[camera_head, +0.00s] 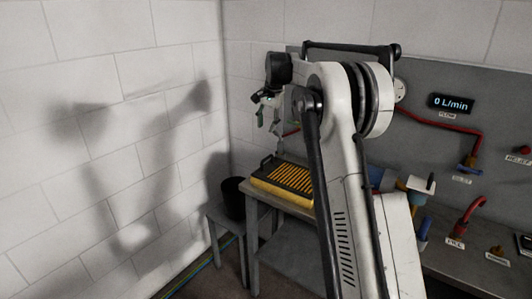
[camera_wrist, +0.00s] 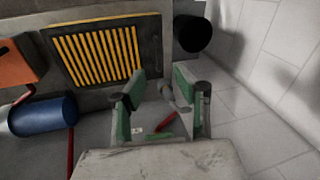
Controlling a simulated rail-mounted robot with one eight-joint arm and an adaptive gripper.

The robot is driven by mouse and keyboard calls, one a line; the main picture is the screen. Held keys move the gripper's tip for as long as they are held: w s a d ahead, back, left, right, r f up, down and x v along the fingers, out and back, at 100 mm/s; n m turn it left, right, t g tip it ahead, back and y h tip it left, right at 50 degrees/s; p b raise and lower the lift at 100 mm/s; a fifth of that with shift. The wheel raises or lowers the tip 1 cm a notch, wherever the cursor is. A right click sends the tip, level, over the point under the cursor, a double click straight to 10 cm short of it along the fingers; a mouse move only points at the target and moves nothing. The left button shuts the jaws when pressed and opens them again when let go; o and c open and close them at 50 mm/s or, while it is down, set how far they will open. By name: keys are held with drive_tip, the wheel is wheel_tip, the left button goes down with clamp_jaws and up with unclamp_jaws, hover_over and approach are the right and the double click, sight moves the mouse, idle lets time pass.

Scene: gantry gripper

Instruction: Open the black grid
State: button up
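The black grid (camera_head: 288,177) lies flat over a yellow box on the table, left of my arm in the head view. In the wrist view the grid (camera_wrist: 65,75) shows as a dark frame with slots, and yellow shows through them. It looks closed on the box. My gripper (camera_wrist: 158,90) has its two green-padded fingers apart with nothing held between them. In the wrist view it appears below and right of the grid, apart from it. In the head view my gripper (camera_head: 266,108) is small, raised above the table and the grid.
A black bucket (camera_head: 233,198) stands on a low stool left of the table, and it also shows in the wrist view (camera_wrist: 190,33). A blue cylinder (camera_wrist: 42,117) and an orange block (camera_wrist: 14,66) sit left of the grid. The back panel carries red pipes (camera_head: 440,119).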

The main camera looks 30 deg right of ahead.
drive_tip(key=m+p, duration=0.1)
approach(267, 158)
drive_tip(key=p+x, duration=0.1)
drive_tip(key=x, duration=0.7)
drive_tip(key=shift+w+f, duration=0.15)
drive_tip(key=shift+f, duration=0.2)
drive_tip(key=shift+c, duration=0.5)
clamp_jaws()
